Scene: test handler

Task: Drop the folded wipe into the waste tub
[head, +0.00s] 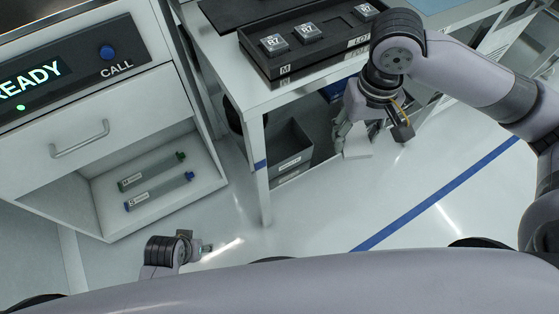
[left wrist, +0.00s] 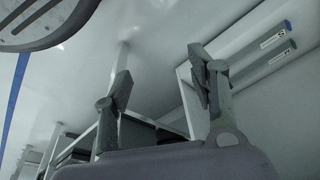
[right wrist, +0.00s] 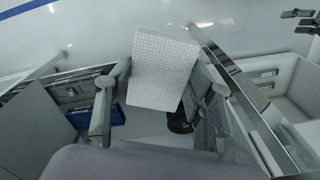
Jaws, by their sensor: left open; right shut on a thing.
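The folded wipe (head: 357,143) is a white, flat, roughly square pad. My right gripper (head: 372,133) is shut on it and holds it off the floor, right of the table leg. In the right wrist view the wipe (right wrist: 162,68) shows a fine grid texture between the two fingers. A grey open-topped tub (head: 292,147) with a small label stands under the table, left of the wipe; it looks like the waste tub, but its label is too small to read. My left gripper (head: 195,248) is open and empty, low at the front; its spread fingers show in the left wrist view (left wrist: 160,65).
A black tray (head: 290,72) with several marked parts lies on the white table (head: 232,78), above the tub. The table leg (head: 263,180) stands beside the tub. At left is a cabinet (head: 85,125) with two tubes on its lower shelf. The floor at right is clear.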

